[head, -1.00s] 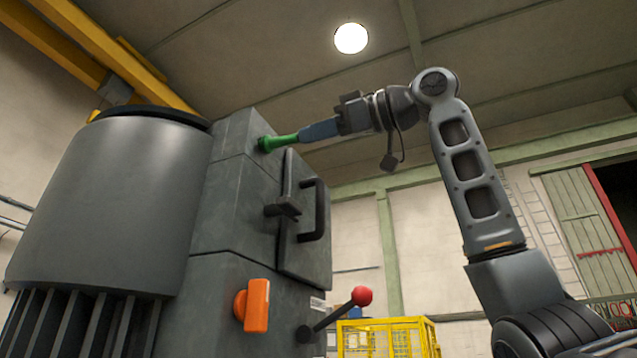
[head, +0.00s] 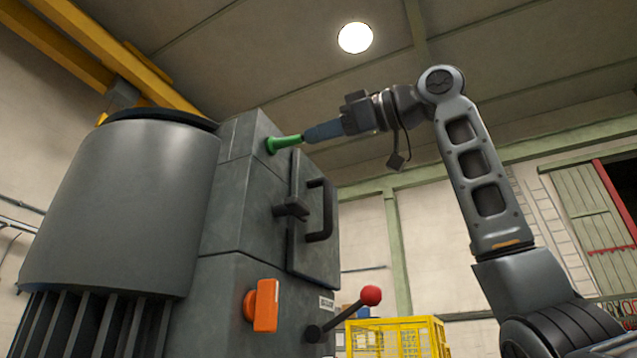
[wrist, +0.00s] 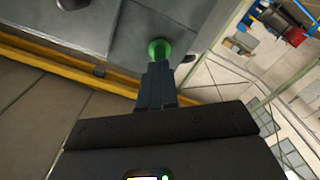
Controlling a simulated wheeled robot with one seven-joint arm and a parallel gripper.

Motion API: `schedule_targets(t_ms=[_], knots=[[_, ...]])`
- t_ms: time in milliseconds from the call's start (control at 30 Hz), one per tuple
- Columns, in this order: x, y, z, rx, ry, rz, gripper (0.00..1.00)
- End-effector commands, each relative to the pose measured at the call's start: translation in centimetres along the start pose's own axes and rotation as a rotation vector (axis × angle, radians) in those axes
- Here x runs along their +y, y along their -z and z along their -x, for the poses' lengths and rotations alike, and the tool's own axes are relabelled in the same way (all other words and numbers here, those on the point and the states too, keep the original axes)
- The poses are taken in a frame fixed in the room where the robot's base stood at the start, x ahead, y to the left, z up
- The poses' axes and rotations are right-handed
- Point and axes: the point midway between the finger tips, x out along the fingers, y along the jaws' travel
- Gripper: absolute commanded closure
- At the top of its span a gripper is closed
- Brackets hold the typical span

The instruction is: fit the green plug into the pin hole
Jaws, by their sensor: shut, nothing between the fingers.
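The green plug (head: 285,143) sits against the upper side face of the grey machine housing (head: 228,215), its narrow end pointing out to the right. It also shows in the wrist view (wrist: 158,48), standing at the grey face just beyond the fingertips. My gripper (head: 306,134) is shut and empty, with its blue-grey fingertips close to the plug's outer end. It also shows in the wrist view (wrist: 158,68). The pin hole is not visible; the plug's base covers that spot of the face, and how deep it sits I cannot tell.
Below the plug, a door with a black handle (head: 320,210) and a latch (head: 291,208) juts from the housing. Lower are an orange knob (head: 265,305) and a red-balled lever (head: 371,295). A large grey cylinder (head: 125,205) stands at left. A yellow cage (head: 400,337) stands behind.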

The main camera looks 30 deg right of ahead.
Motion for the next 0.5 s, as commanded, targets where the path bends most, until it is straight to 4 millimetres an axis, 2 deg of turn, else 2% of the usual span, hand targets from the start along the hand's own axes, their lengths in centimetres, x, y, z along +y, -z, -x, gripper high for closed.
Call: schedule_targets(t_ms=[200, 367, 500], knots=[[0.0, 0.0, 1.9, 0.001, -0.001, 0.001, 1.0], [0.0, 0.0, 2.5, 0.002, -0.001, 0.0, 1.0], [-0.1, -0.2, 4.0, 0.001, -0.003, 0.001, 1.0]])
